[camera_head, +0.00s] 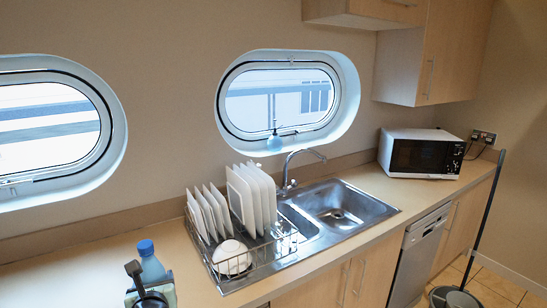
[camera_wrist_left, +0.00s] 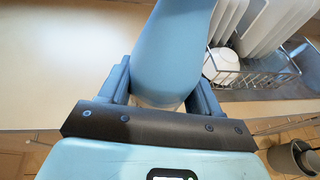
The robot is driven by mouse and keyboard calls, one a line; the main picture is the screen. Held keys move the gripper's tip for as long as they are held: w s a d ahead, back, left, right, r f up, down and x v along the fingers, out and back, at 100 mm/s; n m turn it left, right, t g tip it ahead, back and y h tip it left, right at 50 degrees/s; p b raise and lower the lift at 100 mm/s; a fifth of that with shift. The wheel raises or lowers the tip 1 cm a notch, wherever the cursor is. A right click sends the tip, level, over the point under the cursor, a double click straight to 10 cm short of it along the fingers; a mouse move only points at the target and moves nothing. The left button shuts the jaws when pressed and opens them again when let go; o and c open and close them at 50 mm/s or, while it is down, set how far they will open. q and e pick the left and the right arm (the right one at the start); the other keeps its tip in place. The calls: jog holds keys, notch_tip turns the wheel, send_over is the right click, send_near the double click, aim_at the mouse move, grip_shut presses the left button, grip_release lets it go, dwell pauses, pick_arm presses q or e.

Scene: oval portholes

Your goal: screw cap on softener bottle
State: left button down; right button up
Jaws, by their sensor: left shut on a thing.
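A light blue softener bottle (camera_head: 152,268) stands upright at the lower left of the head view, at the counter's front. A darker blue cap (camera_head: 145,247) sits at its top; I cannot tell how tightly it is seated. My left gripper (camera_head: 150,287) is at the bottle's lower part, just below it in the picture. In the left wrist view the bottle (camera_wrist_left: 175,45) rises between the two fingers of my left gripper (camera_wrist_left: 161,85), which is shut on it. The bottle's lower end is mostly hidden by the gripper. My right gripper is not in view.
A dish rack (camera_head: 265,262) with several white plates and a bowl stands right of the bottle, beside the sink (camera_head: 345,205) and tap. A microwave (camera_head: 422,153) is at the far right. The counter (camera_head: 60,270) left of the bottle is clear. A small blue bottle (camera_head: 274,143) stands at the porthole.

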pick_arm(q)
jog(key=s+d+f, duration=0.1)
jog(key=d+f, duration=0.4)
jog(key=f, duration=0.3)
jog(key=s+d+f+m+h, duration=0.1)
jog(key=d+f, duration=0.4)
jog(key=f, duration=0.3)
jog(key=shift+s+d, duration=0.15)
jog(key=shift+s, duration=0.2)
jog(key=shift+f, duration=0.1)
jog(key=d+f+m+h, duration=0.8)
jog(key=d+f, duration=0.3)
jog(key=d, duration=0.2)
jog(key=shift+d+f+h, duration=0.25)
jog(key=shift+h, duration=0.55)
